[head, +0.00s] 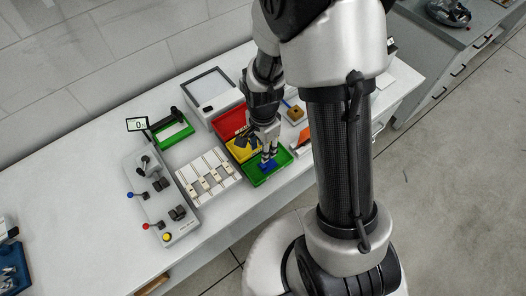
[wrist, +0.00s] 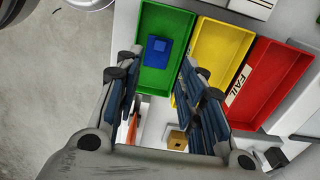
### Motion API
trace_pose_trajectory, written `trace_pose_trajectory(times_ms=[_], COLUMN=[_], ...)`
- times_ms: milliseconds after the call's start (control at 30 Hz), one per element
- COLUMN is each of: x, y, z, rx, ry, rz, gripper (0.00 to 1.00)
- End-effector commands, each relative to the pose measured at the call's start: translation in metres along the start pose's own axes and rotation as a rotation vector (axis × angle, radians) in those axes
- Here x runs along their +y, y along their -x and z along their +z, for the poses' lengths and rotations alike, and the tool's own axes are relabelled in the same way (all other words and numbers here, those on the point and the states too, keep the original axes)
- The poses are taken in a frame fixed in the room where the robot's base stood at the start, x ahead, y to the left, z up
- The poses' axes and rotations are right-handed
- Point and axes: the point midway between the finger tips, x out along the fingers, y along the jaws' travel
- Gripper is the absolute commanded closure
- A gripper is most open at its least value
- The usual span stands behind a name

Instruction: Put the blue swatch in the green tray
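The blue swatch (head: 267,166) lies inside the green tray (head: 284,170), on its floor as far as I can see. In the wrist view the swatch (wrist: 158,47) is surrounded by bare green floor, and the green tray's rim (wrist: 143,20) shows around it. My gripper (head: 268,154) is over the tray, just above the swatch. In the wrist view the fingers of my gripper (wrist: 161,54) are spread apart, with visible gaps between them and the swatch. The gripper holds nothing.
A yellow tray (wrist: 220,45) and a red tray (wrist: 275,75) marked FAIL stand beside the green tray. A white rack (head: 208,180) and a grey control panel (head: 160,200) with levers are to the left. A wooden block (head: 295,114) sits at the right.

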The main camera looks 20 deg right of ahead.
Motion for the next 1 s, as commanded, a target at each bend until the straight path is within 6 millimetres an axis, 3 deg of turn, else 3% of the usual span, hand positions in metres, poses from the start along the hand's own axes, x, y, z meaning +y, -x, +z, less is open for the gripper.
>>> trace_pose_trajectory(times_ms=[167,233,433,700,833,1000], x=[-0.001,-0.001,0.012,0.069,0.102,0.132], y=[0.02,0.036,0.121,0.222,0.251,0.268], z=[0.0,0.0,0.004,0.022,0.032,0.042], rx=[0.003,0.01,0.06,0.184,0.255,0.326], ry=[0.02,0.064,0.341,0.791,0.988,1.165], rz=[-0.01,-0.027,-0.114,-0.211,-0.24,-0.254], gripper=[0.64,0.64,0.64,0.64,0.64,0.64])
